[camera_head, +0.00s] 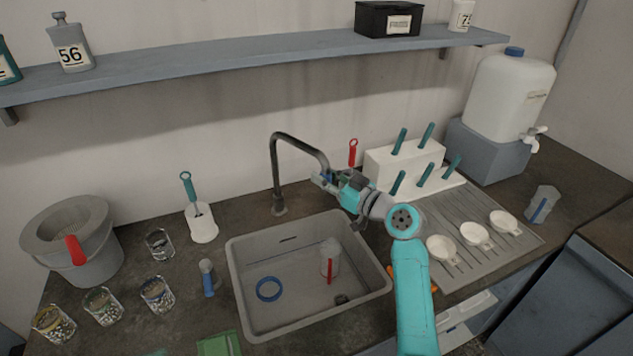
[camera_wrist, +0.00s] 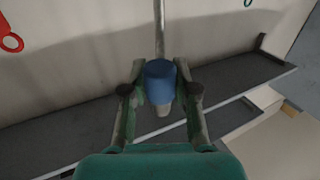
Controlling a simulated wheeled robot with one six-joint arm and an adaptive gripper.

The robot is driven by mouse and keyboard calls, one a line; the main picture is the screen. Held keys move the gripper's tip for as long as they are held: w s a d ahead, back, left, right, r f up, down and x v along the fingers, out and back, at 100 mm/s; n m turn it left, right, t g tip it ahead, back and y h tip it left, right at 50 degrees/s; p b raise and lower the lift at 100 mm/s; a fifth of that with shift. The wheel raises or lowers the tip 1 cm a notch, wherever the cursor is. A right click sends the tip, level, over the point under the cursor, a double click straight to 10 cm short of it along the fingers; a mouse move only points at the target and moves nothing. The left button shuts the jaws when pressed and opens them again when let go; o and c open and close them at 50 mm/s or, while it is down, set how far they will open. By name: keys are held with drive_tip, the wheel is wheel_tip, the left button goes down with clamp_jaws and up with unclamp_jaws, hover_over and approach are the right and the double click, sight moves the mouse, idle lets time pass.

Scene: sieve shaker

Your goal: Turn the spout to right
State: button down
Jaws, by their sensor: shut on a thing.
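The spout (camera_head: 288,137) is a dark metal gooseneck that rises behind the sink (camera_head: 236,262) and bends over to the right. Its outlet end is hidden by my gripper in the head view. My gripper (camera_head: 322,181) is at that end, above the back right part of the sink. In the wrist view, my gripper (camera_wrist: 161,98) has its two fingers on either side of the blue collar (camera_wrist: 160,70) at the spout's tip, shut on it. The grey pipe runs up from the collar, and a pale nozzle shows below it.
A blue ring (camera_head: 269,289) and a clear beaker (camera_head: 330,255) are in the sink. A white rack (camera_head: 375,170) with teal handles and a ribbed drainboard (camera_head: 510,245) with white dishes stand right. A red-handled tool (camera_head: 352,150) is behind my gripper. A shelf (camera_head: 220,62) runs above.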

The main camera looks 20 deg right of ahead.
drive_tip(key=shift+w+d, duration=0.25)
drive_tip(key=shift+d, duration=0.25)
drive_tip(key=shift+w+d, duration=0.2)
drive_tip(key=shift+d, duration=0.3)
drive_tip(key=c, duration=0.9)
unclamp_jaws()
drive_tip(key=shift+d, duration=0.15)
drive_tip(key=shift+o, duration=0.2)
drive_tip(key=v, duration=1.1)
drive_tip(key=shift+s, duration=0.4)
drive_tip(key=shift+s+d, duration=0.1)
drive_tip(key=shift+d, duration=0.1)
